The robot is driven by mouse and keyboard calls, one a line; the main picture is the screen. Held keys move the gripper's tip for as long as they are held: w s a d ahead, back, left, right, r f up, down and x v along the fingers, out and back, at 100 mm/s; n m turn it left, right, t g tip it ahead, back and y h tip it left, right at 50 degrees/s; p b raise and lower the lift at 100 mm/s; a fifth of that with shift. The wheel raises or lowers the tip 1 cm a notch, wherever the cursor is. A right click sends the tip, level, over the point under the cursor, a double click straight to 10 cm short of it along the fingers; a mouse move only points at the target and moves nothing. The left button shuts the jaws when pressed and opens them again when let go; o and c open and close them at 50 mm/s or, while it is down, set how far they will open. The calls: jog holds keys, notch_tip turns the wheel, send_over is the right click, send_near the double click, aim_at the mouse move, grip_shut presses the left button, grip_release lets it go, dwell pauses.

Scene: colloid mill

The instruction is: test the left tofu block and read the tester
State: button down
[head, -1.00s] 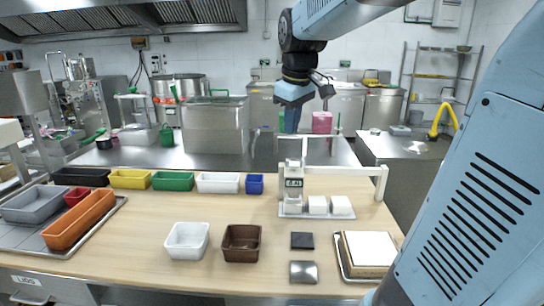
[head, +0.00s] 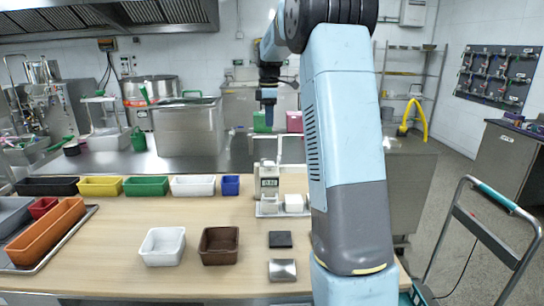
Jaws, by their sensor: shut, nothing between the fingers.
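The tester (head: 268,182), a pale upright unit with a small display, stands on a white tray (head: 262,213) at the right part of the bench. The display shows digits too small to read surely. The left tofu block (head: 293,203), a white cube, sits on the tray just right of the tester. The other tofu block is hidden behind my arm. My gripper (head: 268,116) hangs fingers down, high above and behind the tester in the picture. It is shut and empty, apart from tester and block.
Coloured trays line the back, such as the green one (head: 146,186). A cart (head: 480,232) stands at the right.

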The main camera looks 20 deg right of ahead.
aim_at(270, 163)
jog(key=shift+f, duration=0.15)
notch_tip(270, 163, down, 14)
jog(key=shift+r, duration=0.1)
dwell(0.7)
jog(key=shift+f, duration=0.9)
jog(key=shift+s+f, duration=0.15)
jog(key=shift+f, duration=0.15)
notch_tip(270, 163, up, 15)
jog(key=shift+w, duration=0.2)
